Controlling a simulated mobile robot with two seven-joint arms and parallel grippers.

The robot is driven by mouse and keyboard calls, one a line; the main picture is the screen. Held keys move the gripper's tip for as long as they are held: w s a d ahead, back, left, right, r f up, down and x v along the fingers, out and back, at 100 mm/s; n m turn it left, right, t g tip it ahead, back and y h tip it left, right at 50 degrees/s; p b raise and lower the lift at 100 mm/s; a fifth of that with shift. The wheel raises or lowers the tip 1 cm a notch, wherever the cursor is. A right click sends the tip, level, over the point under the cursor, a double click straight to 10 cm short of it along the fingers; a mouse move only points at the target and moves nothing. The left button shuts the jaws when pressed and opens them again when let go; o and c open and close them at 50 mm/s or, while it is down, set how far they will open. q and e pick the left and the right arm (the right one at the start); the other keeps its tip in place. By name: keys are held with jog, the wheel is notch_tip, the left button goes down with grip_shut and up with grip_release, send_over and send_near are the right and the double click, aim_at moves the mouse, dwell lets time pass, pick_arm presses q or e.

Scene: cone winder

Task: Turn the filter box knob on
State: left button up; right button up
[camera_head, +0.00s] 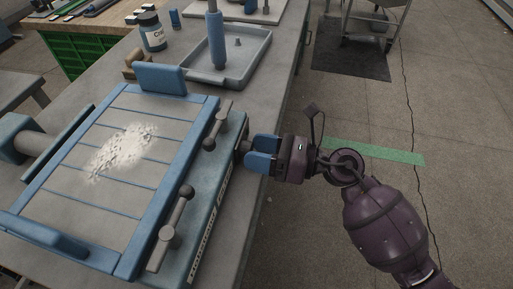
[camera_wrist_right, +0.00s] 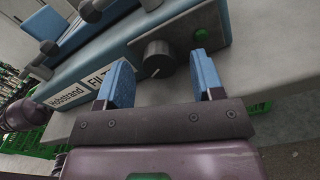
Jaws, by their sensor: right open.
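The filter box (camera_head: 190,235) is a blue-framed unit on the bench, with a slatted grey top carrying white powder. Its dark round knob (camera_wrist_right: 157,57) is on the front face in the right wrist view, with a pale pointer mark pointing toward the lower part of the picture. In the head view the knob (camera_head: 243,147) is mostly hidden by my right gripper. My right gripper (camera_head: 250,153) is open, with its blue fingers facing the front panel. In the wrist view its fingertips (camera_wrist_right: 162,60) stand either side of the knob; contact cannot be told. My left gripper is not in view.
A green button (camera_wrist_right: 201,36) is to the right of the knob. A grey tray (camera_head: 258,70) with a blue-handled tool and a jar (camera_head: 152,30) stand farther back.

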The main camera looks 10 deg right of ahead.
jog(key=v, duration=1)
